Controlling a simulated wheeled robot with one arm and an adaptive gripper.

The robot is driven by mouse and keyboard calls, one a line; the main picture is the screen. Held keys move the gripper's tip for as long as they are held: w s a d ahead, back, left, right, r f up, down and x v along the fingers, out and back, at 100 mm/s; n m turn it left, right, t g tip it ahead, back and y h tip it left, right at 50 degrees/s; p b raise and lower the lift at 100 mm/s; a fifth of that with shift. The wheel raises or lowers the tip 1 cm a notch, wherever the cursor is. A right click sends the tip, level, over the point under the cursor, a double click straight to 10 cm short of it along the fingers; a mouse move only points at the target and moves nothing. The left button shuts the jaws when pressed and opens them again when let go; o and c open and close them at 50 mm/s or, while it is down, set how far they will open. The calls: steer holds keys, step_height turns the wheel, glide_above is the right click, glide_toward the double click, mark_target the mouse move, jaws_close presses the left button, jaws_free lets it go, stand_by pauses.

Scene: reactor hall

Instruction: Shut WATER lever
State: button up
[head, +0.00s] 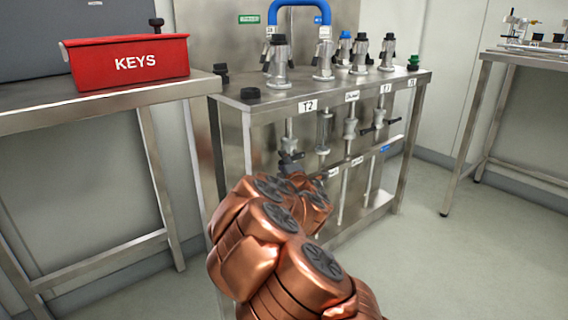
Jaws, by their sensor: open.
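Below the steel bench top (360,86), several vertical pipes with valves run down to a lower rail. A blue label (385,148) sits on the rail at the right; its lettering is too small to read, so I cannot confirm it says WATER. A dark valve lever (378,127) shows above that label, sticking out roughly level. My gripper (291,159) is mostly hidden behind my copper arm; only small dark parts show in front of the leftmost pipe, left of the blue label. It is open, and nothing is seen between its fingers.
A red KEYS box (130,61) stands on the left table (100,97). Fittings and a blue hose (300,5) stand on the bench top. Another table (530,57) with equipment is at the right. Floor between bench and right table is clear.

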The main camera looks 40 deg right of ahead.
steer(key=v, duration=0.7)
steer(key=shift+s, duration=0.15)
stand_by(0.6)
steer(key=s+a+r+m+g+h+p, duration=0.15)
steer(key=s+r+m+g+p, duration=0.3)
steer(key=r+p, duration=0.5)
steer(key=s+a+r+m+g+h+p, duration=0.1)
steer(key=s+a+r+m+g+p, duration=0.2)
steer(key=r+m+p, duration=0.6)
steer(key=s+a+r+g+y+p, duration=0.4)
steer(key=s+a+r+g+p, duration=0.1)
steer(key=s+a+r+p, duration=0.6)
steer(key=s+a+r+g+y+p, duration=0.4)
steer(key=s+a+r+g+p, duration=0.2)
steer(key=s+a+r+p, duration=0.5)
steer(key=s+a+p, duration=0.4)
steer(key=s+p, duration=0.5)
steer(key=shift+a+r+m+y, duration=0.2)
steer(key=shift+r+m+y, duration=0.1)
steer(key=shift+m+y, duration=0.05)
steer(key=shift+s, duration=0.1)
